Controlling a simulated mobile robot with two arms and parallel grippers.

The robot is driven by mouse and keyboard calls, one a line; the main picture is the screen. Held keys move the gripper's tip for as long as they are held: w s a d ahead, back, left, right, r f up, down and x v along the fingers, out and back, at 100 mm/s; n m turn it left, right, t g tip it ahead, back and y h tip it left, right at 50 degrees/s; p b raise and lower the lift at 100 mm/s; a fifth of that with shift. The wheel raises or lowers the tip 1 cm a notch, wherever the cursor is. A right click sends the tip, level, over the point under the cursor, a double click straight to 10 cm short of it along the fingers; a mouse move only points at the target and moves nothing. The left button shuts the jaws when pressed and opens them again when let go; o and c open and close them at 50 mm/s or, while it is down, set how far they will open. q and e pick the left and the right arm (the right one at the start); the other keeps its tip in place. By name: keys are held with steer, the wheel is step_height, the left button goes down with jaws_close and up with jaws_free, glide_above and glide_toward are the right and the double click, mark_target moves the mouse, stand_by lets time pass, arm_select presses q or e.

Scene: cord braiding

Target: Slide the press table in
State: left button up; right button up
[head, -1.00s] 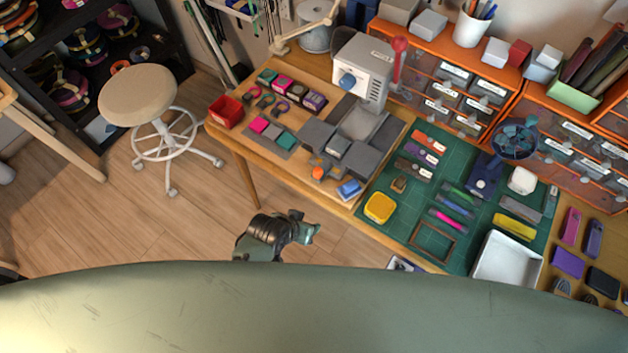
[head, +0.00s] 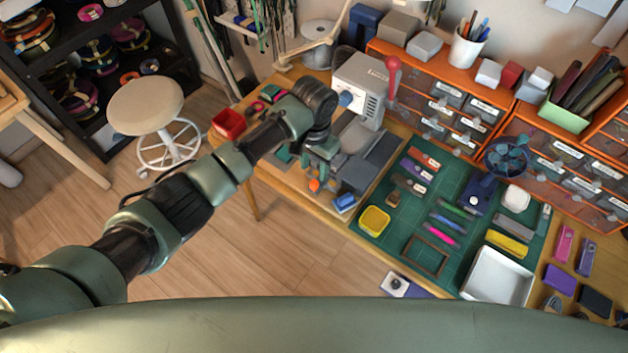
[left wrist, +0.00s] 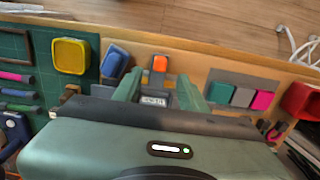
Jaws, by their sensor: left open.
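The press (head: 362,84) is a light grey machine with a red lever and a blue knob, at the back of the wooden bench. Grey plates (head: 372,158) lie in front of it. An orange knob (head: 314,185) sits at their front side, with a small labelled block (left wrist: 153,101) behind it. I cannot tell exactly which plate is the press table; my arm hides part of this area. My left gripper (head: 318,172) is open, pointing down over the front plates. In the left wrist view its fingers (left wrist: 157,92) stand on either side of the labelled block. My right gripper is not in view.
A blue block (head: 344,202) is close to the gripper's right. A green mat (head: 395,255) with a yellow tray (head: 374,221) and tools lies further right. A red bin (head: 229,124) is at the left bench end. A stool (head: 145,105) stands on the floor.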

mark_target(314, 182)
arm_select(q)
steer(key=shift+f, duration=3.8)
jaws_close()
